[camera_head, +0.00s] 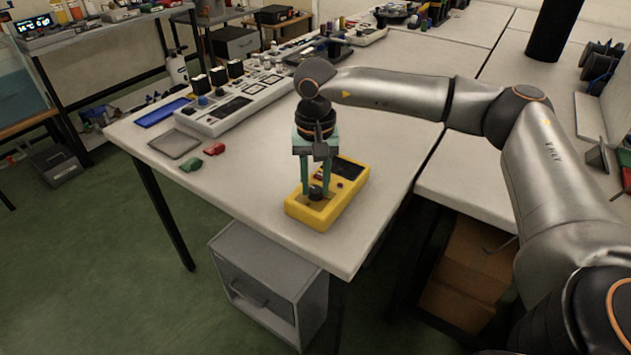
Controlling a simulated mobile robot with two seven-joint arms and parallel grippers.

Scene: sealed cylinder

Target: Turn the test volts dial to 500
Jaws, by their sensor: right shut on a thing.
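A yellow tester (324,213) lies on the white table (240,208) near its front corner. It has a dark display (346,167), small red buttons and a black dial (316,192) at its near end. My right gripper (316,193) points straight down over the tester, its two green fingers on either side of the dial and shut on it. The dial's pointer and the markings around it are too small to read. My left gripper is not in view.
A large white instrument panel (236,106) with knobs stands behind on the table. Red and green clips (214,149), a grey tray (176,144) and a blue tray (162,112) lie at the left. A grey drawer cabinet (268,283) stands below the table.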

